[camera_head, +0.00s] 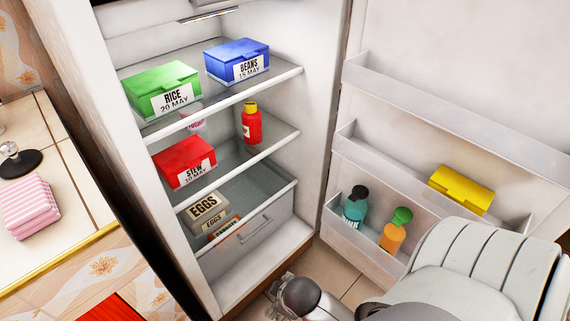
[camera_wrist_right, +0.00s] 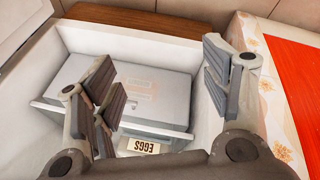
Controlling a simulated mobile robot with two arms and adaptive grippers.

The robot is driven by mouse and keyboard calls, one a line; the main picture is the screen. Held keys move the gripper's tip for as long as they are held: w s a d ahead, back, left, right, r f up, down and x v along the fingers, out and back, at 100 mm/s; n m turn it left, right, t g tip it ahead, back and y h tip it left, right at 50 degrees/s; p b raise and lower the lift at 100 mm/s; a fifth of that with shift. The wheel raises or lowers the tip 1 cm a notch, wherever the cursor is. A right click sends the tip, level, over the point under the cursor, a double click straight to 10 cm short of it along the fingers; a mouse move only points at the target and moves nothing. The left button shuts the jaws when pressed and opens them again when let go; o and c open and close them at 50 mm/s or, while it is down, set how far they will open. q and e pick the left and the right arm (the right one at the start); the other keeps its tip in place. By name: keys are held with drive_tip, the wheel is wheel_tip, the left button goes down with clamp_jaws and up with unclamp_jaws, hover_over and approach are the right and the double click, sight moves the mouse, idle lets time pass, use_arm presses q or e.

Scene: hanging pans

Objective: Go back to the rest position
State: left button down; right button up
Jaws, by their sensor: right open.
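In the head view my right arm comes in from the lower right, and my right gripper (camera_head: 280,300) is low in front of the fridge, partly cut off by the bottom edge. In the right wrist view the right gripper (camera_wrist_right: 160,78) has its fingers spread wide, with nothing between them. Beyond the fingers are the fridge's bottom drawer (camera_wrist_right: 160,85) and the eggs box (camera_wrist_right: 140,146), seen upside down. My left gripper is not in view.
The fridge (camera_head: 240,290) stands open, holding a green rice box (camera_head: 163,88), blue beans box (camera_head: 237,60), red stew box (camera_head: 184,160) and red bottle (camera_head: 251,122). The open door (camera_head: 455,70) at right holds a yellow box (camera_head: 461,188) and two bottles. A counter (camera_head: 75,190) is at left.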

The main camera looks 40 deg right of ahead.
drive_tip(key=s+a+m, duration=0.2)
drive_tip(key=s+a+g+y, duration=0.1)
drive_tip(key=s, duration=0.1)
drive_tip(key=shift+f+m, duration=0.4)
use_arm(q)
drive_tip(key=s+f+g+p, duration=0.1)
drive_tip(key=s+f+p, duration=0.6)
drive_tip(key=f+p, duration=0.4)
use_arm(e)
drive_tip(key=s+f+g, duration=0.1)
drive_tip(key=s+f, duration=0.6)
drive_tip(key=f, duration=0.3)
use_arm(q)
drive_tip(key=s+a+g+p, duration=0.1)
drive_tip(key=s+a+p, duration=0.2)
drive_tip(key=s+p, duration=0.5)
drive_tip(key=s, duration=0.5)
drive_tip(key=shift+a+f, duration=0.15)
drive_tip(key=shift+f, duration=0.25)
use_arm(e)
drive_tip(key=s+d+f+g, duration=0.1)
drive_tip(key=s+d, duration=0.2)
drive_tip(key=s, duration=1)
drive_tip(key=shift+d+f, duration=0.2)
drive_tip(key=shift+f, duration=0.2)
